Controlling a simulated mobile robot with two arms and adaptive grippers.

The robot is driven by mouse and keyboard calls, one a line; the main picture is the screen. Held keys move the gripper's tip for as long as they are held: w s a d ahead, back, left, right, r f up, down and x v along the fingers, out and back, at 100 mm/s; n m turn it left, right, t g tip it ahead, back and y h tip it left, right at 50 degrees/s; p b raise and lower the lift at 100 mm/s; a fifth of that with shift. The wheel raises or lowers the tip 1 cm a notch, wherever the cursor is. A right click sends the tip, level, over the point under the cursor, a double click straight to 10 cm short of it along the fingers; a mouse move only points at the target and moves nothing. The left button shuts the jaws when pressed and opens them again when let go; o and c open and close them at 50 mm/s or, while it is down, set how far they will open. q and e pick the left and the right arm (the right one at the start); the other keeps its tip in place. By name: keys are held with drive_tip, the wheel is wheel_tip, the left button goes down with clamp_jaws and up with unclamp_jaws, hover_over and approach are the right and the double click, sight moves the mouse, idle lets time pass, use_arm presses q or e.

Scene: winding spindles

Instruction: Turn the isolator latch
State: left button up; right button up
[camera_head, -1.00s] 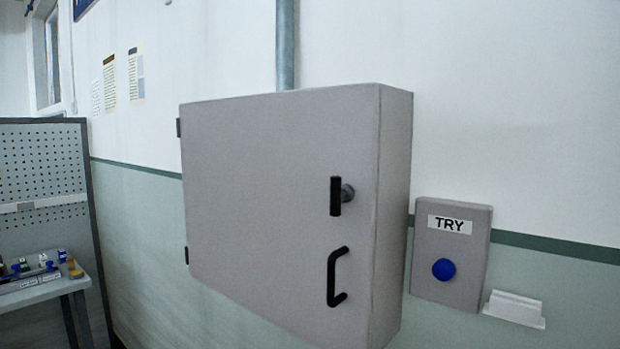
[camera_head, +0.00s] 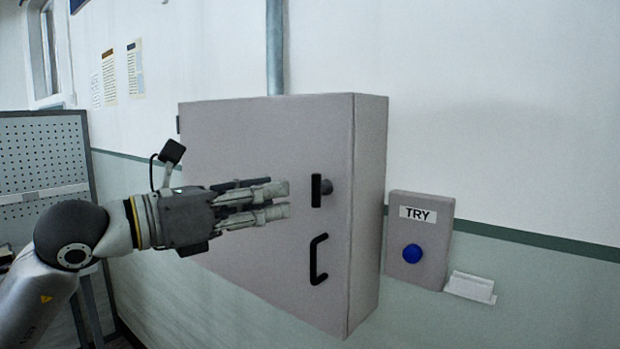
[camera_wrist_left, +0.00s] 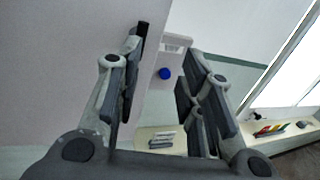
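The isolator latch (camera_head: 316,190) is a black upright bar on a round grey shaft, on the door of a grey wall cabinet (camera_head: 240,135). My left gripper (camera_head: 287,201) reaches in from the left in front of the door. Its fingers point right, with the tips just left of the latch and apparently apart from it. In the left wrist view the fingers (camera_wrist_left: 163,85) stand apart with nothing seen held between them. I cannot make out the latch for certain there. My right gripper is not in view.
A black door handle (camera_head: 318,260) sits below the latch. Right of the cabinet is a grey TRY box (camera_head: 420,240) with a blue button (camera_head: 412,254), and a small white holder (camera_head: 470,287). A pegboard (camera_head: 42,165) stands at the left.

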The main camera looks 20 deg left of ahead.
sight(313, 181)
use_arm(q)
drive_tip(key=shift+t+y, duration=0.3)
drive_tip(key=shift+y, duration=0.4)
drive_tip(key=p+x, duration=0.2)
drive_tip(key=x, duration=0.1)
drive_tip(key=a+p+x, duration=0.1)
drive_tip(key=p+x, duration=0.1)
drive_tip(key=x, duration=0.1)
drive_tip(key=w+p+x, duration=0.1)
drive_tip(key=x, duration=0.3)
drive_tip(key=shift+a+r+p, duration=0.15)
drive_tip(key=shift+r+p, duration=0.25)
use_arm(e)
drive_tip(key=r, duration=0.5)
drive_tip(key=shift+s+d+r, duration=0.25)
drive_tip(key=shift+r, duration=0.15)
use_arm(q)
drive_tip(key=shift+c, duration=0.5)
clamp_jaws()
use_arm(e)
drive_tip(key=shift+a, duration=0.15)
